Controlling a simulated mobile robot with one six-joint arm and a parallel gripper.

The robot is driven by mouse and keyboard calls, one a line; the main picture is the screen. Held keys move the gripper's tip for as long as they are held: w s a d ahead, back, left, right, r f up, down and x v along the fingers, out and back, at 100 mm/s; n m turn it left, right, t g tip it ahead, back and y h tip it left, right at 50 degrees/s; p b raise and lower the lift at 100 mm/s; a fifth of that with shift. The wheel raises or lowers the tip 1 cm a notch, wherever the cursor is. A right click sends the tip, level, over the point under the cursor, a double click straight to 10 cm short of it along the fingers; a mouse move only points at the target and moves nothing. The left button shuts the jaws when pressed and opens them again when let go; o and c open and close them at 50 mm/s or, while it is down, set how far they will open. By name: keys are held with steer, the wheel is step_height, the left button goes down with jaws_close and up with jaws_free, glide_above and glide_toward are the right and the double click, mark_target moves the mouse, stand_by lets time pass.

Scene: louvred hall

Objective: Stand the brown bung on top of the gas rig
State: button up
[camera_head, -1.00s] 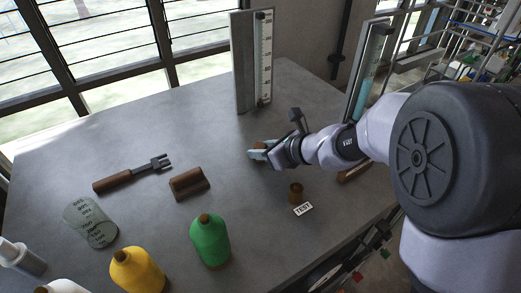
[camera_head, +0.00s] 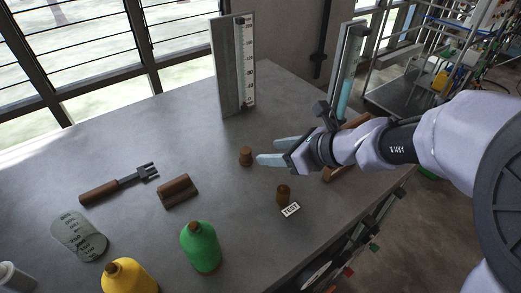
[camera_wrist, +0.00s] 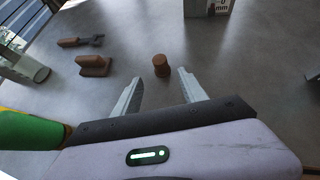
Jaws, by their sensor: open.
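The brown bung (camera_head: 245,156) stands upright on the grey table, left of my gripper. In the wrist view the bung (camera_wrist: 160,66) stands just beyond the fingertips, roughly between their lines. My gripper (camera_head: 266,151) is open, with pale fingers pointing left towards the bung and nothing held. It also shows in the wrist view (camera_wrist: 159,77). I cannot tell for sure which thing is the gas rig. A grey upright board with a scale (camera_head: 235,65) stands at the back, and a similar one with blue liquid (camera_head: 347,75) stands at the right.
A small dark brown cylinder (camera_head: 283,194) stands beside a TEST label (camera_head: 291,209) in front of my gripper. A brown block (camera_head: 178,192), a forked tool (camera_head: 118,184), a glass beaker (camera_head: 80,236), a green bottle (camera_head: 201,247) and a yellow bottle (camera_head: 129,277) are left and front.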

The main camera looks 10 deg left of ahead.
steer(key=s+d+r+n, duration=0.2)
steer(key=s+n, duration=0.1)
steer(key=s+d+r+n+h, duration=0.1)
steer(key=s+n, duration=0.1)
steer(key=shift+s+d+r, duration=0.1)
steer(key=shift+s+d, duration=0.05)
steer(key=shift+s, duration=0.05)
steer(key=s+d+n+t+h, duration=0.1)
steer(key=s+d+n+h, duration=0.6)
steer(key=s+d+n, duration=0.6)
steer(key=shift+s+d+r+n, duration=0.25)
steer(key=shift+s+d+n, duration=0.05)
steer(key=shift+s+d, duration=0.75)
